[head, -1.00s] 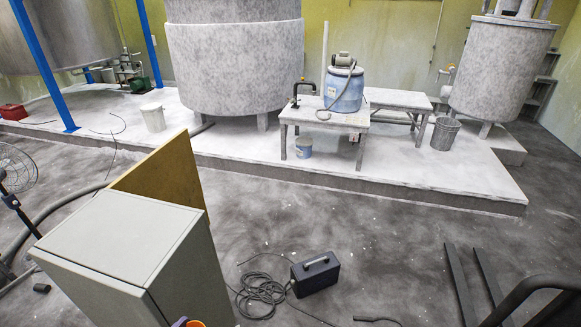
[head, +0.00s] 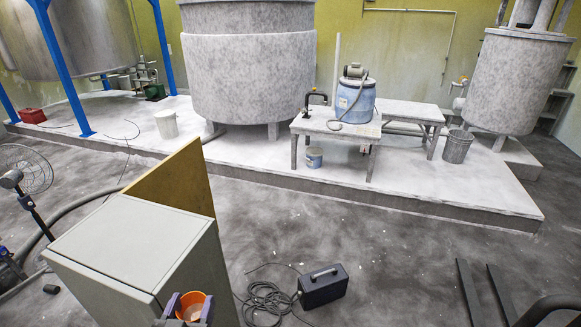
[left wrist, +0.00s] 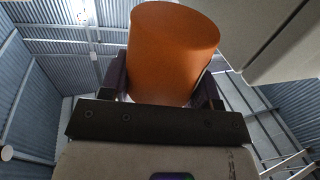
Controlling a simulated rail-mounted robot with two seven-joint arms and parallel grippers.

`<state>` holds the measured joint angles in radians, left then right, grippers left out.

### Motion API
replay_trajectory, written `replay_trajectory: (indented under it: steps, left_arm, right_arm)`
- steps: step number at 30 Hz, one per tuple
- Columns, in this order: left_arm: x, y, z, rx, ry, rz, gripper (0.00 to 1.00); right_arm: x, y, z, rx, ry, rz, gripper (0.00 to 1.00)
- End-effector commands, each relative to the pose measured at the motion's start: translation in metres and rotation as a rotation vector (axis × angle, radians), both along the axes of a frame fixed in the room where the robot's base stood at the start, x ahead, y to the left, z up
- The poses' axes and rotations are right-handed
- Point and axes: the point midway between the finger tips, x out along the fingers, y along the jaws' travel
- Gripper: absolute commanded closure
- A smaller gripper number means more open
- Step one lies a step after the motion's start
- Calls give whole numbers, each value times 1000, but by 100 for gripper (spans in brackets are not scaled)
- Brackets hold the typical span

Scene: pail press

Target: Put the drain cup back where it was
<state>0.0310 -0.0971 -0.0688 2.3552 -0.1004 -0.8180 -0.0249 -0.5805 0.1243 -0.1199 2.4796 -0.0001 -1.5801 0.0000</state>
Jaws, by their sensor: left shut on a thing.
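The drain cup is an orange, open-topped cup (head: 193,306) at the bottom of the head view, just in front of the grey cabinet. My left gripper (head: 188,309) is shut on it, with one dark finger on each side. The left wrist view shows the orange cup wall (left wrist: 172,55) large between the two fingers. The cup's inside shows only in part in the head view, and I cannot tell what it holds. My right gripper is in neither view.
The grey cabinet (head: 135,240) stands close beside the cup, with a brown board (head: 175,185) behind it. A dark case (head: 323,286) and coiled cable (head: 268,298) lie on the floor. A raised white platform (head: 440,190) carries tanks, a table (head: 340,127) and buckets.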

Motion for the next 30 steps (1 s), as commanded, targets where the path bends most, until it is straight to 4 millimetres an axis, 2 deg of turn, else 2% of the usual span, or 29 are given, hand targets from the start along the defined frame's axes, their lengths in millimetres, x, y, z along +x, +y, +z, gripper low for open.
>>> replay_trajectory:
  steps: [7,11,24,30]
  left_arm:
    - [0,-1,1,2,-1,-10,72]
    - [-3,-14,0,5,-2,-74,72]
    - [-23,-103,-6,6,-4,-529,72]
    - [-28,-128,-8,3,-4,-654,72]
  right_arm:
    - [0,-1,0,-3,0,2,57]
    - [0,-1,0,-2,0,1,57]
    - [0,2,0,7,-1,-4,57]
    - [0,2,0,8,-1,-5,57]
